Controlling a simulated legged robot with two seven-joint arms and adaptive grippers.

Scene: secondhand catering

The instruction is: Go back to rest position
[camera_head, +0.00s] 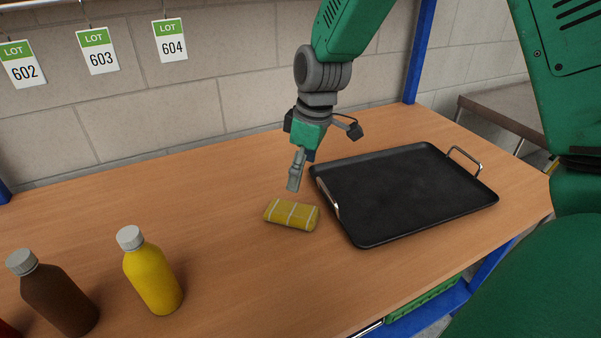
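My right gripper (294,186) hangs pointing down over the table near the middle of the view, on the green arm that comes in from the top. Its fingers show as one narrow grey shape, seen edge-on, so I cannot tell whether they are open or shut. Nothing shows held in it. A yellow sponge-like block with pale stripes (291,214) lies on the wooden table (225,255), just below and in front of the fingertips. My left gripper is not in view.
A black griddle tray (405,190) with metal handles lies right of the gripper. A yellow bottle (151,272) and a brown bottle (58,295) stand at the front left. Lot tags (98,50) hang at the wall. Blue posts (420,50) edge the table. The table's back left is clear.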

